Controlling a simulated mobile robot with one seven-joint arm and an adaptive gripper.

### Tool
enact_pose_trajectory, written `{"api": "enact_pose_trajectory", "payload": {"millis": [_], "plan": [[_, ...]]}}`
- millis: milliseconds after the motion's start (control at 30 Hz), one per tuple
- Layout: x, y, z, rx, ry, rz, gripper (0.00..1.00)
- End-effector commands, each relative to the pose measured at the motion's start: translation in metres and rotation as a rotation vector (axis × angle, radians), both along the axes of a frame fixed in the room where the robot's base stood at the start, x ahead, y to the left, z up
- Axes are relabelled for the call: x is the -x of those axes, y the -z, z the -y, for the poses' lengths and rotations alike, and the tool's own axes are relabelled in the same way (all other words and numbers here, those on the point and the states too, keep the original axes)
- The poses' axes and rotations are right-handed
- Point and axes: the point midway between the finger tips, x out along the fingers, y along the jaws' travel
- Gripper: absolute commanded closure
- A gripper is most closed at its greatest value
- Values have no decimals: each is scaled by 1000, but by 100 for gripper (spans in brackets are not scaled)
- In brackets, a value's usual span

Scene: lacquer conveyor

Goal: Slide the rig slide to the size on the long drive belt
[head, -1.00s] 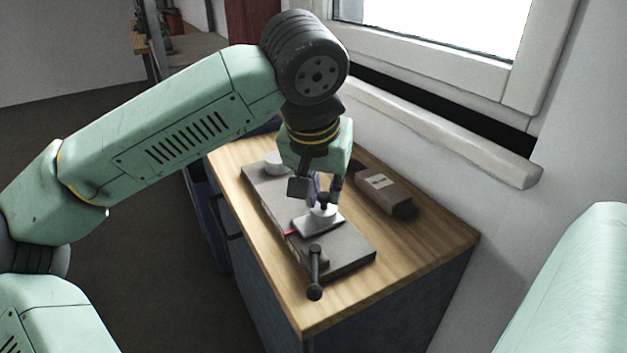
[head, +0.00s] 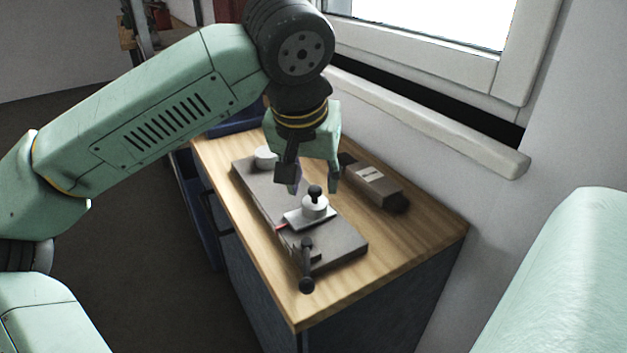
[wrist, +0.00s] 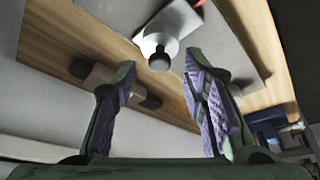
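The rig is a dark grey plate (head: 345,250) on a wooden-topped cabinet. On it sits the slide (head: 296,217), a pale flat block with a round white boss and a black knob (head: 315,191). A red mark (head: 281,228) shows at the slide's left edge. A white round wheel (head: 265,157) stands at the plate's far end. My gripper (head: 311,184) is open and empty, its fingers above and behind the knob. In the wrist view the knob (wrist: 160,62) lies just beyond the gap between the purple-padded fingers (wrist: 160,72). No belt or scale can be made out.
A black-ended lever (head: 306,265) stands at the plate's near end. A brown box-like object (head: 372,183) lies right of the plate, near the wall. The window sill (head: 430,125) runs above it. Bare wood (head: 420,235) lies at the right front of the top.

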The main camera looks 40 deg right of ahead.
Motion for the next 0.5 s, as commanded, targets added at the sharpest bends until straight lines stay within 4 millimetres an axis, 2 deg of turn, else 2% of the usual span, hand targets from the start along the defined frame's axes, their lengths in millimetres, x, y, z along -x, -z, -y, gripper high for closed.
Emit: {"api": "enact_pose_trajectory", "payload": {"millis": [300, 500], "plan": [[13, -63, -22, 2, -3, 2, 60], [19, -89, -31, 0, -2, 2, 60]]}}
